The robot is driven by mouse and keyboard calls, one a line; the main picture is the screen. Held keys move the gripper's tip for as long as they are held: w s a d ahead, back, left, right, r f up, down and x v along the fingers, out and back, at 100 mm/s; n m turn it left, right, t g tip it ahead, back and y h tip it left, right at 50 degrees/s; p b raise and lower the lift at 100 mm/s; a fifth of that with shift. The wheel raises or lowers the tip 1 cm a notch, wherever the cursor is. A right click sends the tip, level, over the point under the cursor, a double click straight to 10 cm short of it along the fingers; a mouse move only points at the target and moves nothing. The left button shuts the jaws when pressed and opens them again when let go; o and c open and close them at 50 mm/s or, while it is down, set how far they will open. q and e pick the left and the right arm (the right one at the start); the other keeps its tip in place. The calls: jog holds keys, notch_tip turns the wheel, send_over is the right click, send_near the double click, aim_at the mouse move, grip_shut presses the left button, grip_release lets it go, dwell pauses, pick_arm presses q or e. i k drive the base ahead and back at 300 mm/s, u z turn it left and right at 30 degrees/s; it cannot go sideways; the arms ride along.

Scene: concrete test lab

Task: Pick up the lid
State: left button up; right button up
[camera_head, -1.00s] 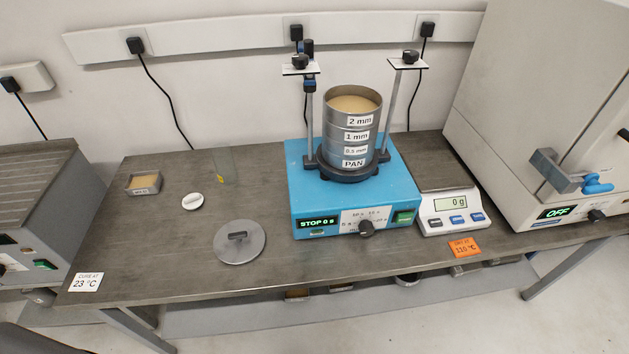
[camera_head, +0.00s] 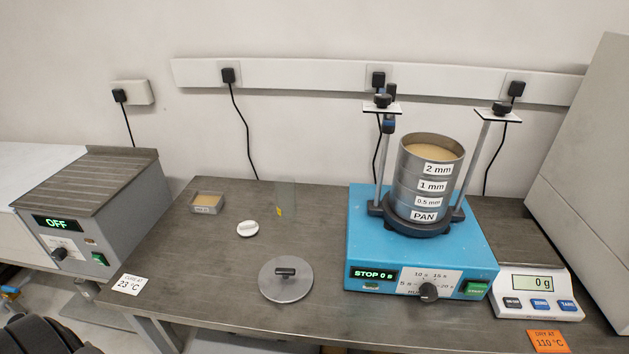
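The lid (camera_head: 286,281) is a flat grey metal disc with a dark bar handle on top. It lies on the bench, left of the blue sieve shaker (camera_head: 422,255). The sieve stack (camera_head: 427,180) stands on the shaker, labelled 2 mm, 1 mm, 0.5 mm and PAN, open at the top with tan material inside. No gripper shows in the view; a dark part at the bottom left corner is cut off and I cannot tell what it is.
A small tray (camera_head: 207,203) of tan material, a white round piece (camera_head: 247,228) and a clear upright plate (camera_head: 286,197) stand behind the lid. A scale (camera_head: 538,293) reads 0 g at right. A grey heater unit (camera_head: 100,205) stands left. The bench (camera_head: 190,265) left of the lid is clear.

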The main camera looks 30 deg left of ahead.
aim_at(249, 227)
jog(key=u, duration=1.35)
